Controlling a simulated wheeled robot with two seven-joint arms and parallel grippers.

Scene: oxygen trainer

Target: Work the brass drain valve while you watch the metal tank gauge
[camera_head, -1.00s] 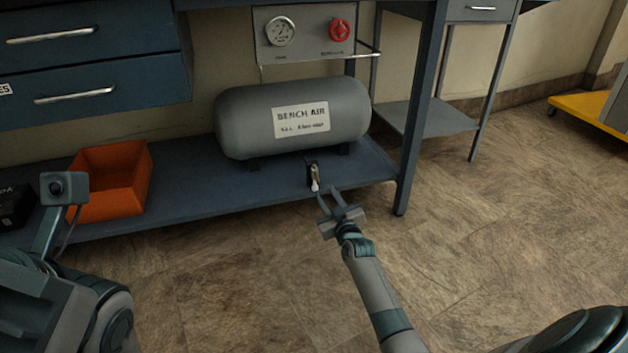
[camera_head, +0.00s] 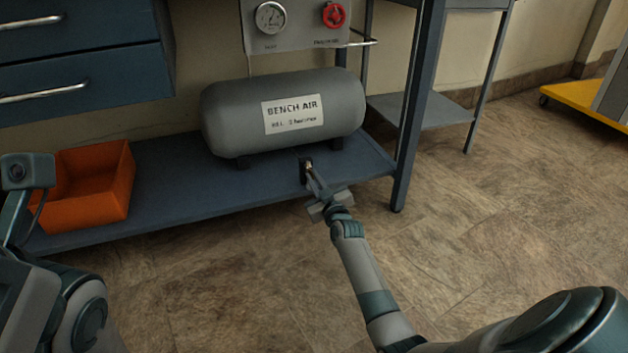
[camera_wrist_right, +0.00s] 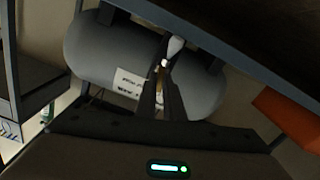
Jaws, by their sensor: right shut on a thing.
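The drain valve (camera_head: 308,165) is a small dark block with a brass-coloured part at the shelf's front edge, below the grey tank (camera_head: 340,100). My right gripper (camera_head: 314,180) is shut on the valve's handle, reaching in from the front right. In the right wrist view, the closed fingers (camera_wrist_right: 160,98) meet at the brass part (camera_wrist_right: 160,67), and a pale rounded tip (camera_wrist_right: 176,46) shows beyond them. The fingers hide part of the valve. The round metal gauge (camera_head: 270,18) is on the panel above the tank; its reading is too small to tell. My left arm is at the left edge; its fingers are not clear.
A red knob (camera_head: 334,15) sits right of the gauge, above a metal rail (camera_head: 362,43). An orange bin (camera_head: 112,190) stands on the blue shelf (camera_head: 190,198) at left. A bench leg (camera_head: 408,150) rises right of the valve. The floor in front is clear.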

